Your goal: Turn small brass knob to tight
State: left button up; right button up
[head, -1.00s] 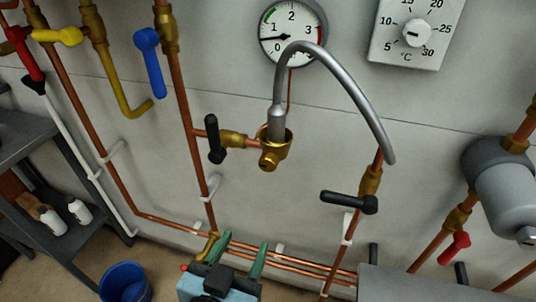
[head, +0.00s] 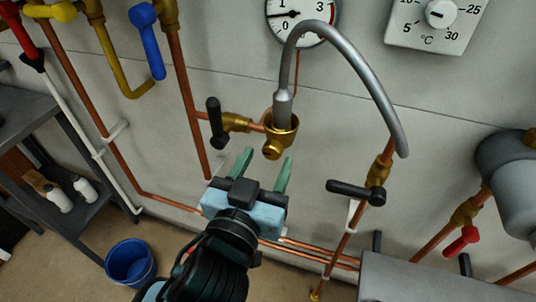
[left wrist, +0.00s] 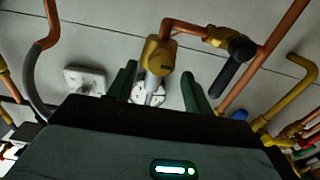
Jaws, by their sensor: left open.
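The small brass knob (head: 272,150) sits on the front underside of a brass cup fitting (head: 281,130) where the grey hose ends. My left gripper (head: 266,160) is open and empty, its two green fingers pointing up at the wall just below the knob, one to each side. No contact shows. In the left wrist view the brass fitting with the knob (left wrist: 160,54) lies ahead between the spread fingers (left wrist: 159,86). The knob's tight mark cannot be made out. My right gripper is in neither view.
A black lever (head: 215,123) stands close left of the fitting. A gauge (head: 301,17) and thermostat (head: 438,20) are above. A blue bucket (head: 130,262) stands on the floor.

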pick_arm(q)
jog(key=shift+x, duration=1)
